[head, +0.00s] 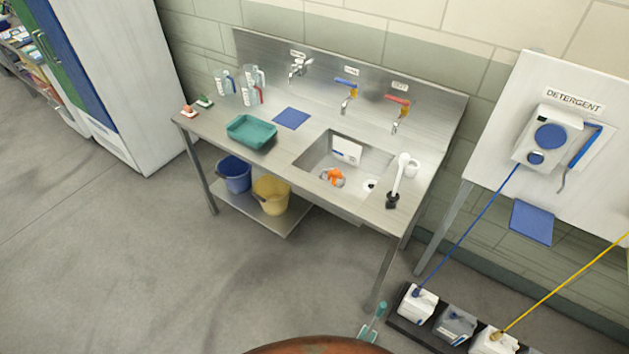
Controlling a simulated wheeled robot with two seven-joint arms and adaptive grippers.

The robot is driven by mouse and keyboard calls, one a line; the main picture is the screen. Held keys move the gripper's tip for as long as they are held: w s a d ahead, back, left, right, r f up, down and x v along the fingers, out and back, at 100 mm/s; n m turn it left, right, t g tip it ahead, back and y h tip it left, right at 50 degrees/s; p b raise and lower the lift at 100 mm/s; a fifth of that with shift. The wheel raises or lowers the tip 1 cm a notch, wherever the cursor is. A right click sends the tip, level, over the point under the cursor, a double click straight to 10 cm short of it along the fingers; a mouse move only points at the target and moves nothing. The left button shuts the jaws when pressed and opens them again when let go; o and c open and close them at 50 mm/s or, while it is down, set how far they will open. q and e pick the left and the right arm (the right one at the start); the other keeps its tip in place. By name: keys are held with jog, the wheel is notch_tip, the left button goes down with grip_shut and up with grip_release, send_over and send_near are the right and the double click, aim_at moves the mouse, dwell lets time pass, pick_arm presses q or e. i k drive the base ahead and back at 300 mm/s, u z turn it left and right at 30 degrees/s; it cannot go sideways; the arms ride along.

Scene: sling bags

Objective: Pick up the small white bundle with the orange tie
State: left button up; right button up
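A small white item with bright orange on top (334,176) lies in the sink basin (314,158), near its front; it matches the white bundle with the orange tie, though its details are too small to make out. A white card with dark marks (347,150) leans against the back wall of the basin. A dark drain with a white rim (370,185) is to the right of the bundle. Neither of my grippers is in view.
Taps (347,97) overhang the basin. Buckets (271,195) stand below. Detergent containers (417,302) stand right; floor in front is mostly clear.

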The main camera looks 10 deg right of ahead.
aim_at(332, 176)
jog(key=u, duration=1.3)
jog(key=i, duration=0.95)
jog(key=z, duration=0.1)
